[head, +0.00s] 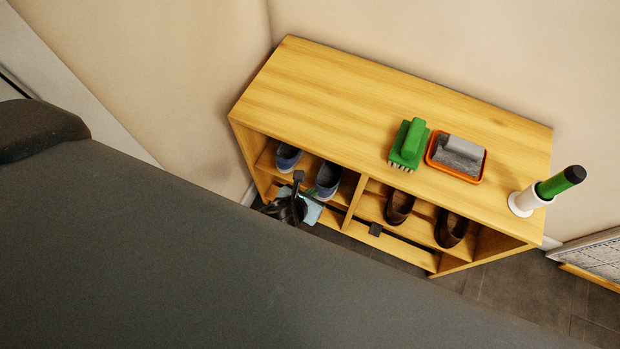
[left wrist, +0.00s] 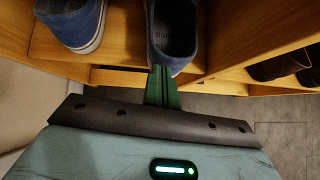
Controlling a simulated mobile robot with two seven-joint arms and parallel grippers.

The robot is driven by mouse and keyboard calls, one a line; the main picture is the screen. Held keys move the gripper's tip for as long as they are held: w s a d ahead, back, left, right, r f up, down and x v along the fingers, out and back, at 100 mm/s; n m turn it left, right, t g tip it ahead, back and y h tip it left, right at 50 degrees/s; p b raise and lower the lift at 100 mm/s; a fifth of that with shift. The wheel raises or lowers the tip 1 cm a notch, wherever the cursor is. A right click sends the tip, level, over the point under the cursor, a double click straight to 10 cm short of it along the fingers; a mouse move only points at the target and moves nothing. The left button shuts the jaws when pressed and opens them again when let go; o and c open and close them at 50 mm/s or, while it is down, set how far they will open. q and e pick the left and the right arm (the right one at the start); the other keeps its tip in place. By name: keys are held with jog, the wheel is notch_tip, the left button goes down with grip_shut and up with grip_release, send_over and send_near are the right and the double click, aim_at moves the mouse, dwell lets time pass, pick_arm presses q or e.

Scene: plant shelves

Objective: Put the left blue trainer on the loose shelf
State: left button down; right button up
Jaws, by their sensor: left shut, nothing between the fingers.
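The left blue trainer (head: 288,156) stands on a wooden board in the cabinet's left bay. It also shows at the top left of the left wrist view (left wrist: 78,24). The right blue trainer (head: 328,178) stands beside it; its opening faces me in the left wrist view (left wrist: 172,35). My left gripper (head: 298,177) is in front of this bay, between the two trainers in the head view. In the left wrist view its green fingers (left wrist: 162,76) are together and empty, over the near end of the right trainer; I cannot tell if they touch. I cannot tell which board is loose.
The wooden cabinet (head: 330,95) carries a green brush (head: 409,145), an orange tray (head: 431,158) with a grey block and a white holder (head: 522,202) with a green handle. Brown shoes (head: 399,207) stand in the right bay, past an upright divider (head: 355,200).

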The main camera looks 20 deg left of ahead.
aim_at(318, 183)
pick_arm(q)
jog(key=shift+w+d, duration=0.15)
jog(key=shift+w, duration=0.75)
jog(key=shift+w+d, duration=0.1)
jog(key=shift+w, duration=0.8)
pick_arm(e)
jog(key=shift+s, duration=0.15)
pick_arm(q)
jog(key=shift+s, duration=0.1)
